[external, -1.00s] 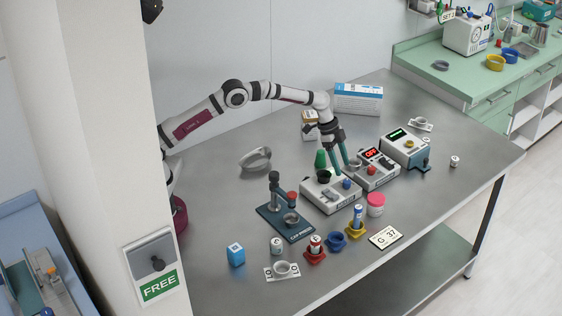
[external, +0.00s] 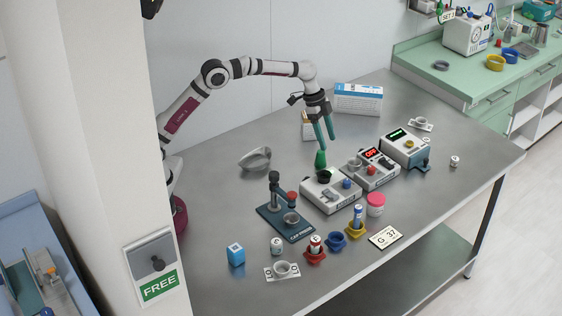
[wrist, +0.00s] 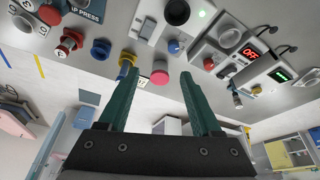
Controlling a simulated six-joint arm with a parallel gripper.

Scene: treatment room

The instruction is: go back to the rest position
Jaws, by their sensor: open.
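My gripper (external: 326,139) is open and empty, with two green fingers pointing down above the back of the steel table (external: 225,200). It hangs over the devices and touches nothing that I can see. In the wrist view the fingers of my gripper (wrist: 158,75) are spread apart with nothing between them. A grey box device (external: 331,196) with a dark cup and blue knob, and a device with a red "OFF" display (external: 375,172), stand below and in front of it.
A blue-white carton (external: 358,99) is behind. A dark press (external: 285,222), a pink-lidded jar (external: 375,204), coloured holders and a grey bowl (external: 255,159) stand around. The table's left back is mostly clear.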

